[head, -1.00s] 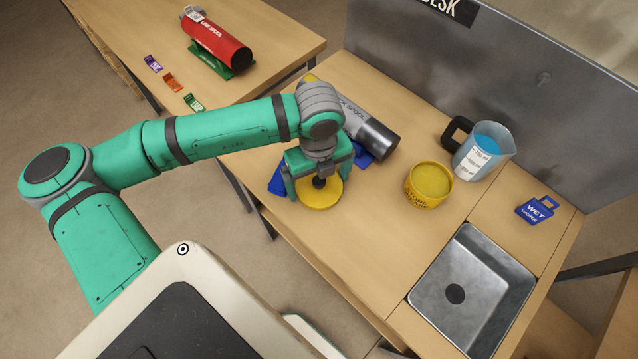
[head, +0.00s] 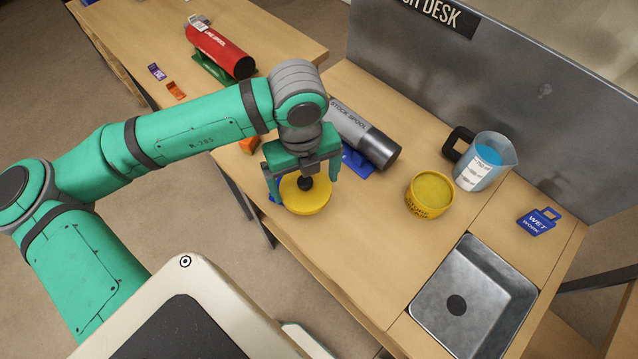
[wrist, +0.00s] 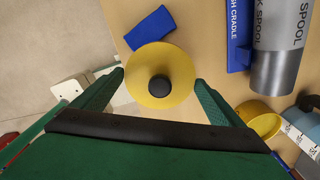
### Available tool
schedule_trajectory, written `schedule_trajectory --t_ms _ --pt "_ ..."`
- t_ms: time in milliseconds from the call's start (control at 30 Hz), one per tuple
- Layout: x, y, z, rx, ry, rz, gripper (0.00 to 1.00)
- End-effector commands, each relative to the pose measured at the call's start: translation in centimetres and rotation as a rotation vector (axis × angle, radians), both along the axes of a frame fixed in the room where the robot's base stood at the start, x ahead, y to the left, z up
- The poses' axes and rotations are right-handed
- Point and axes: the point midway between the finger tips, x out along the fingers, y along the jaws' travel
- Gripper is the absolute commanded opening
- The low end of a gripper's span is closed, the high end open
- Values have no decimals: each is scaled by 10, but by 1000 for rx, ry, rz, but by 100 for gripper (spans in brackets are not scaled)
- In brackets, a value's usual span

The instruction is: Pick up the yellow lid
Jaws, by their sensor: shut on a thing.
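The yellow lid (head: 308,207) is a round disc with a black knob on top. My gripper (head: 305,185) points down over it at the near left part of the desk, with its fingers on opposite sides of the lid. In the wrist view the lid (wrist: 160,58) lies between the fingertips (wrist: 160,82), the knob centred. My gripper is shut on the lid. I cannot tell whether the lid is clear of the desk. A yellow open pot (head: 430,195) stands to the right; it shows partly in the wrist view (wrist: 258,120).
A grey stock spool (head: 362,135) lies on a blue cradle behind the gripper. A blue piece (wrist: 150,27) lies close to the lid. A measuring jug (head: 484,160), a blue tag (head: 538,221) and a sink (head: 470,300) are farther right. The desk between lid and pot is clear.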

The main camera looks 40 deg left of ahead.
Motion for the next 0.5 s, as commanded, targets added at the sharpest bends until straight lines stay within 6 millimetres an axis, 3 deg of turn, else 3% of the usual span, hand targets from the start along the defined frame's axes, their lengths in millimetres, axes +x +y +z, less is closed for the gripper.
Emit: schedule_trajectory --t_ms 100,300,500 --pt "-23 10 22 0 -3 5 61" --pt "-62 26 40 1 -3 6 61" --pt "-85 35 51 0 -2 2 61"
